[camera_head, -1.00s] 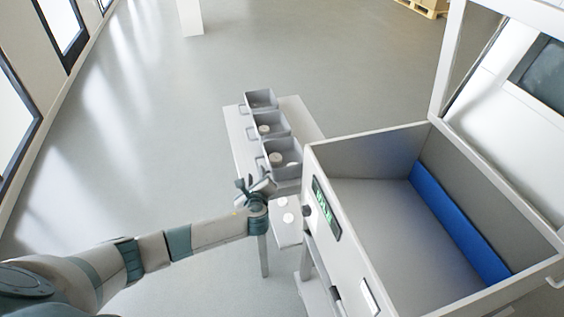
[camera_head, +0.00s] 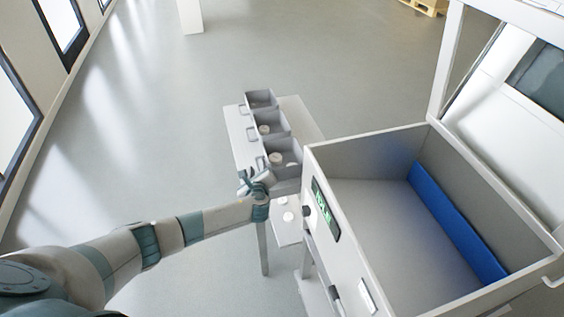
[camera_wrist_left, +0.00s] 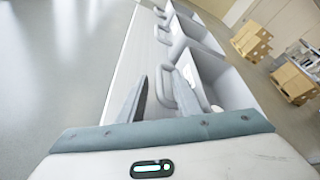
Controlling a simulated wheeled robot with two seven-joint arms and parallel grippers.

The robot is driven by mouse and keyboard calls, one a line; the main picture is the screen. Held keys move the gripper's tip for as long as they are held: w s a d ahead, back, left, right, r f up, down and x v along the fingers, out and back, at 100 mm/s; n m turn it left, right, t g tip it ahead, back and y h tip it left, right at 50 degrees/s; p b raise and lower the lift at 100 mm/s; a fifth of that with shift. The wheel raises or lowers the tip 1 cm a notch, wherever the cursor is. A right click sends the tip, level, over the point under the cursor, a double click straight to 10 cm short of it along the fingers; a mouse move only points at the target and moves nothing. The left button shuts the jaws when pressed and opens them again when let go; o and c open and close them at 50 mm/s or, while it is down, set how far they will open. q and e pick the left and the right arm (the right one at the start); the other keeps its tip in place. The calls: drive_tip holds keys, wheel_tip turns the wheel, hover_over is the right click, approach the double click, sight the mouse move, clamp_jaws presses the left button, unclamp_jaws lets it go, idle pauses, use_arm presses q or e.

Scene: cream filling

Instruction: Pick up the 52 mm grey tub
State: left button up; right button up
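Three grey open bins stand in a row on a pale table: a near bin (camera_head: 287,172), a middle bin (camera_head: 272,126) and a far bin (camera_head: 260,99). A small pale tub (camera_head: 275,158) stands in the near bin and another (camera_head: 264,129) in the middle bin. I cannot tell from their size or shade which is the 52 mm grey tub. My left gripper (camera_head: 262,178) is at the near bin's handle side. In the left wrist view its fingers (camera_wrist_left: 160,95) are apart, with a bin handle (camera_wrist_left: 166,86) showing between them; contact is unclear. My right gripper is out of view.
A large grey machine with an open box (camera_head: 400,220) and a green display (camera_head: 325,208) stands close on the right. Pale round pieces (camera_head: 288,216) lie on a lower surface below the gripper. The table's left strip (camera_head: 238,135) is bare.

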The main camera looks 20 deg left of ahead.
use_arm(q)
drive_tip(key=shift+c, duration=0.7)
clamp_jaws()
wheel_tip(320, 180, up, 10)
drive_tip(key=b, duration=0.1)
idle(0.5)
drive_tip(key=shift+a, duration=0.1)
